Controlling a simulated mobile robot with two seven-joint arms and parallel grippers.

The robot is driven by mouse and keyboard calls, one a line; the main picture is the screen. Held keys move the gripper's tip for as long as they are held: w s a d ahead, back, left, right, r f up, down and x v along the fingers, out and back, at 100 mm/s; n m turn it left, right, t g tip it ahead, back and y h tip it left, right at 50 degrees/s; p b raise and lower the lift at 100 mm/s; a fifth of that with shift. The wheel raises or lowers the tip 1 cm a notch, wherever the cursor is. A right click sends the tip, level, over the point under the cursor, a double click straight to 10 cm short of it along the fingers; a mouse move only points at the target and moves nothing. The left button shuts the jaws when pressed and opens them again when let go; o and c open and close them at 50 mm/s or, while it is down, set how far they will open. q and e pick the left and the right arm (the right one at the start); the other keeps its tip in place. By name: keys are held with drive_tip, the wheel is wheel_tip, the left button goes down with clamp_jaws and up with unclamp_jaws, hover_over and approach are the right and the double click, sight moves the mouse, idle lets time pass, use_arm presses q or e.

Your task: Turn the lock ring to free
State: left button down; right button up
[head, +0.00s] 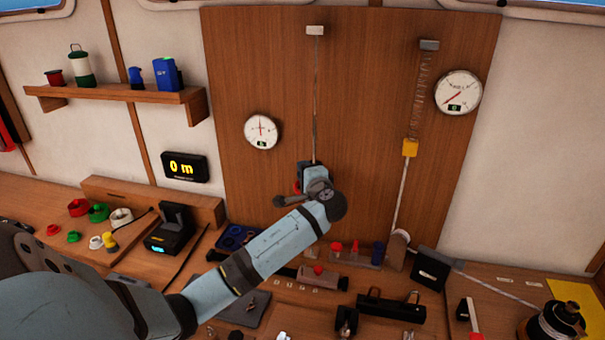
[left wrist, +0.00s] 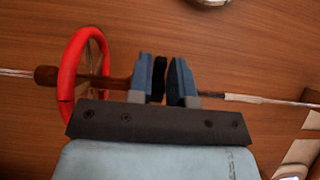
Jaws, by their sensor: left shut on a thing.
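A red ring (left wrist: 68,75) stands around a brown shaft (left wrist: 117,83) on a thin line in the left wrist view. It may be the lock ring; its turn position cannot be told. In the head view only a bit of its red edge (head: 297,187) shows beside my left gripper (head: 314,171). My left gripper also shows in the left wrist view (left wrist: 167,76), with its blue fingers close together at the end of the shaft, to the right of the ring. It is shut on the shaft, though the fingers hide the held part. My right gripper is out of view.
The line (head: 317,100) hangs from a bracket (head: 316,30) on a wooden panel. To its right, a spring (head: 423,80) carries a yellow block (head: 410,148). Two gauges (head: 261,131) (head: 458,93) flank them.

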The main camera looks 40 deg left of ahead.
use_arm(q)
drive_tip(key=shift+d+n+g+y+b, duration=0.15)
drive_tip(key=shift+n+g+y+b, duration=0.1)
drive_tip(key=shift+n+g, duration=0.35)
drive_tip(key=shift+d+n+g+y+b, duration=0.15)
drive_tip(key=shift+n+g+y, duration=0.2)
drive_tip(key=shift+g, duration=0.35)
drive_tip(key=c, duration=1.2)
unclamp_jaws()
drive_tip(key=shift+o, duration=0.2)
drive_tip(key=b+v, duration=0.3)
drive_tip(key=v, duration=1.1)
drive_tip(key=shift+r, duration=0.2)
drive_tip(key=shift+w+a, duration=0.1)
